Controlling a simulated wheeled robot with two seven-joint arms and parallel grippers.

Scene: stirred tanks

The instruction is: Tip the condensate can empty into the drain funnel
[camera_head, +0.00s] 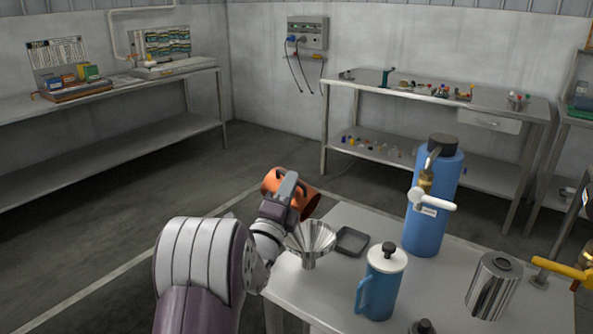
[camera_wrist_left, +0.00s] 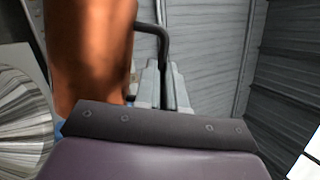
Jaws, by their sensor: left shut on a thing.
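One end lies above and close to the metal drain funnel (camera_head: 312,240). My left gripper (camera_head: 287,188) is in front of the can and hides its middle. In the left wrist view the can (camera_wrist_left: 90,50) fills the upper left, and the left gripper's fingers (camera_wrist_left: 162,85) are shut on its dark handle (camera_wrist_left: 163,40). The ribbed funnel (camera_wrist_left: 22,125) shows at the left there. The can's inside is not clear. My right gripper is out of view.
On the white table (camera_head: 340,300) stand a small dark tray (camera_head: 351,241), a blue jug with white lid (camera_head: 380,285), a tall blue bottle with a tap (camera_head: 432,225) and a steel canister (camera_head: 493,288). A yellow valve handle (camera_head: 565,270) is at the right. Workbenches line the walls.

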